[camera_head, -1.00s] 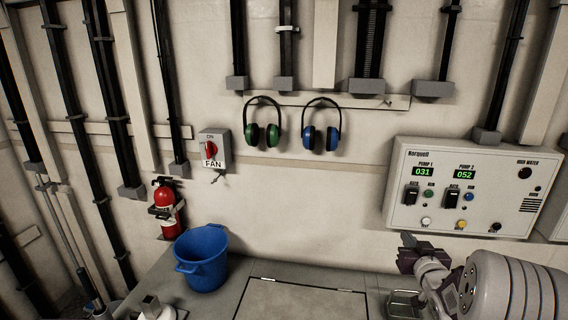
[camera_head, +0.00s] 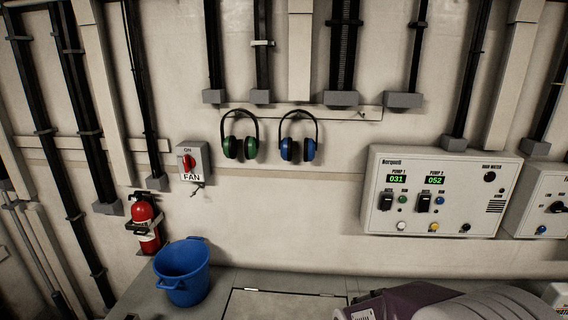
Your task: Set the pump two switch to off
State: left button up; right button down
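The pump control panel (camera_head: 442,192) is a pale box on the wall at the right. The rocker's exact position is too small to tell.
A second panel (camera_head: 548,200) stands at the right edge. A fan switch box (camera_head: 194,162), green earmuffs (camera_head: 240,146) and blue earmuffs (camera_head: 298,148) are on the wall. A fire extinguisher (camera_head: 146,222) hangs at the left. A blue bucket (camera_head: 183,272) stands in front of the wall.

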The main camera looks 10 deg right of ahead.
aim_at(425, 200)
jog(key=z, duration=1.5)
